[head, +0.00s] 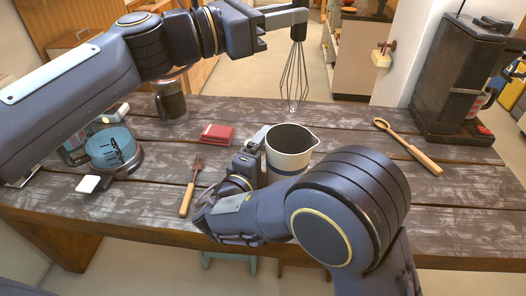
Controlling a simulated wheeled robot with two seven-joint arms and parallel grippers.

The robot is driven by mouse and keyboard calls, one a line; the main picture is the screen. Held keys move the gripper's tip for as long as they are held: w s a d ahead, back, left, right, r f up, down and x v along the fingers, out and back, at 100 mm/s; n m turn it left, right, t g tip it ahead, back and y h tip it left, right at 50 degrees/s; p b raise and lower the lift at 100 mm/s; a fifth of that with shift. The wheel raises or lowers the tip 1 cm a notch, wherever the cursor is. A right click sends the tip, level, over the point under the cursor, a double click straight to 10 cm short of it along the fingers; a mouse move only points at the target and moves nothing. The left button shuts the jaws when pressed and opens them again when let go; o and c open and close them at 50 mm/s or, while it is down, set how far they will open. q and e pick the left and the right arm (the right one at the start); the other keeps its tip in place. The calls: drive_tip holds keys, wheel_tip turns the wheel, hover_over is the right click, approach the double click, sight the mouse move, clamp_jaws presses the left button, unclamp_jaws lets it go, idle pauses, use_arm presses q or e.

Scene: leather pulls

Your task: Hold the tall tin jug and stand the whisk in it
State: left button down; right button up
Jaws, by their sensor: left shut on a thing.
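The jug (288,160), cream with a dark blue band and a dark open mouth, stands upright on the table. My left gripper (298,20) is shut on the whisk's handle. The whisk (293,75) hangs with its wire end down, apart from the jug and just above its mouth in the picture; its depth is hard to judge. My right gripper (260,139) is at the jug's left side, close to the rim. My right arm hides part of the jug's lower body, and whether those fingers grip the jug is unclear.
A wooden spoon (408,147) lies on the right, before a dark coffee machine (458,80). A red folded cloth (217,133), a red-headed utensil with wooden handle (187,200), a glass jar (171,103) and a blue-lidded kettle-like vessel (112,150) lie left. The wooden table (345,118) is clear behind the jug.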

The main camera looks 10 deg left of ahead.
use_arm(q)
drive_tip(key=shift+f, duration=0.1)
idle(0.6)
wheel_tip(320, 180, down, 13)
drive_tip(key=shift+f, duration=0.15)
idle(1.4)
drive_tip(key=shift+a, duration=0.1)
drive_tip(key=c, duration=1.2)
unclamp_jaws()
drive_tip(key=shift+a, duration=0.1)
drive_tip(key=v, duration=1.2)
drive_tip(key=shift+f, duration=0.1)
